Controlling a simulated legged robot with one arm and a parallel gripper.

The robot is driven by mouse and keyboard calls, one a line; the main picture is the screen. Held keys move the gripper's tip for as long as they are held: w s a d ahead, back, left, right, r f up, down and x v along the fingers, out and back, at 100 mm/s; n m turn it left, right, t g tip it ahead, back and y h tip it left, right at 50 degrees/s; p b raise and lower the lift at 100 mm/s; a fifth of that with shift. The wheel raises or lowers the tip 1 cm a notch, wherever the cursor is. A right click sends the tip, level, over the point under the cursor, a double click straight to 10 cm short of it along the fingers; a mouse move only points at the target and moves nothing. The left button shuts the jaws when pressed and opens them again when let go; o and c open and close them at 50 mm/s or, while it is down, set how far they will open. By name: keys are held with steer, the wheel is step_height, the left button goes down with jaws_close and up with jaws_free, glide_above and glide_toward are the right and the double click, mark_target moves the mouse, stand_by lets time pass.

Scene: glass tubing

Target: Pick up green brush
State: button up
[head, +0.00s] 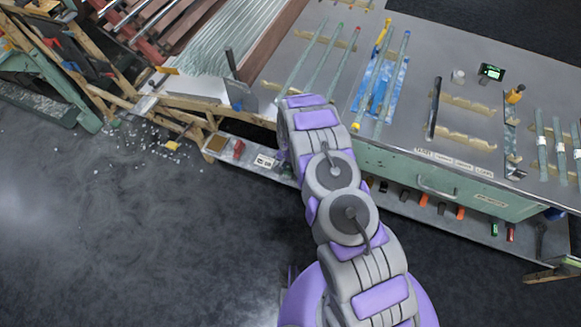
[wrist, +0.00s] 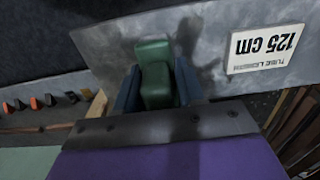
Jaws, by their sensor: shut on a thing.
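In the wrist view a dark green block-like thing, taken to be the green brush (wrist: 154,72), sits between the two dark blue fingers of my gripper (wrist: 157,85). My gripper is shut on it, with one finger against each side. The green thing is over a grey metal surface (wrist: 215,38) and casts a shadow there; whether it still touches that surface I cannot tell. In the head view my purple and grey arm hides the gripper and the brush.
A white "125 cm" label (wrist: 265,48) lies beside the brush. In the head view a bench (head: 440,45) carries glass tubes, with a green drawer (head: 420,185) and a lower shelf below. Broken glass (head: 150,140) litters the floor.

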steer(key=shift+r, duration=0.5)
steer(key=r+p, duration=0.1)
steer(key=s+r+p, duration=0.1)
steer(key=r, duration=0.1)
steer(key=shift+d, duration=0.1)
steer(key=s+d+r+p, duration=0.1)
steer(key=s+d+p, duration=0.2)
steer(key=s, duration=1.1)
steer(key=shift+s+d, duration=0.2)
steer(key=shift+d, duration=0.35)
steer(key=o, duration=0.7)
steer(key=c, duration=0.5)
